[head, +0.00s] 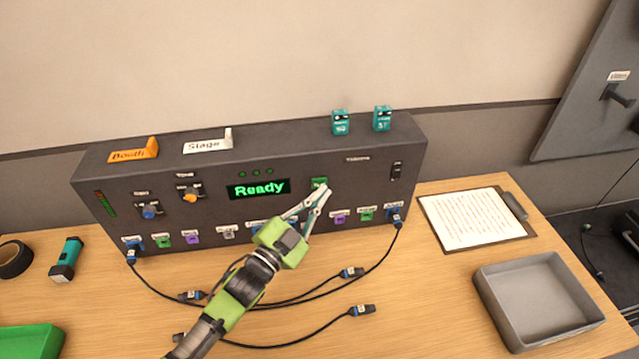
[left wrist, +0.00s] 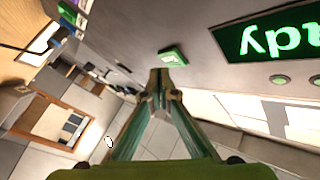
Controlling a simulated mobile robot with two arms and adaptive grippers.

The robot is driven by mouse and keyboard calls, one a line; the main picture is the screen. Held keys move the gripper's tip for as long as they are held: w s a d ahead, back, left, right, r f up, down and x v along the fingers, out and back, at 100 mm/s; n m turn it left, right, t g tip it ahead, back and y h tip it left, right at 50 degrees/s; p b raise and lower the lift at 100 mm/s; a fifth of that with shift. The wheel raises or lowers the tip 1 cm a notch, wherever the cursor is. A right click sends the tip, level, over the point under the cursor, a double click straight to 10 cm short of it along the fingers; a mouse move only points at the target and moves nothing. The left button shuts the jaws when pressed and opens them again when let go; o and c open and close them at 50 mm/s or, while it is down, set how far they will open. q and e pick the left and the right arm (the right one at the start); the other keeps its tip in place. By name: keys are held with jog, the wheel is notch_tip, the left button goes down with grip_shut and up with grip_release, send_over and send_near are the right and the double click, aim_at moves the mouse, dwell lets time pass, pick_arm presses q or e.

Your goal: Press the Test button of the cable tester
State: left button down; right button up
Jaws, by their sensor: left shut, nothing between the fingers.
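The cable tester (head: 270,212) is a dark grey box on the table against the wall. Its display (head: 258,189) reads "Ready" in green, and part of the display shows in the left wrist view (left wrist: 272,32). The green Test button (head: 319,184) is on the front panel right of the display; it also shows in the left wrist view (left wrist: 172,56). My left gripper (head: 325,190) is shut and empty, its tips right at the button's lower edge in the head view. In the left wrist view the fingertips (left wrist: 160,78) are just below the button; I cannot tell whether they touch it.
A clipboard (head: 433,218) and a grey tray (head: 497,318) are on the right. A green tray (head: 32,343), a teal device (head: 67,259) and black tape (head: 14,259) are on the left.

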pick_arm(q)
jog(key=shift+w, duration=0.1)
jog(key=shift+w+a, duration=0.1)
jog(key=shift+w, duration=0.25)
jog(key=shift+w, duration=0.35)
dwell(0.7)
jog(key=shift+s, duration=0.8)
jog(key=s+p, duration=0.1)
jog(key=s, duration=0.1)
jog(key=s+d+p, duration=0.1)
jog(key=s, duration=0.1)
jog(key=shift+s, duration=0.4)
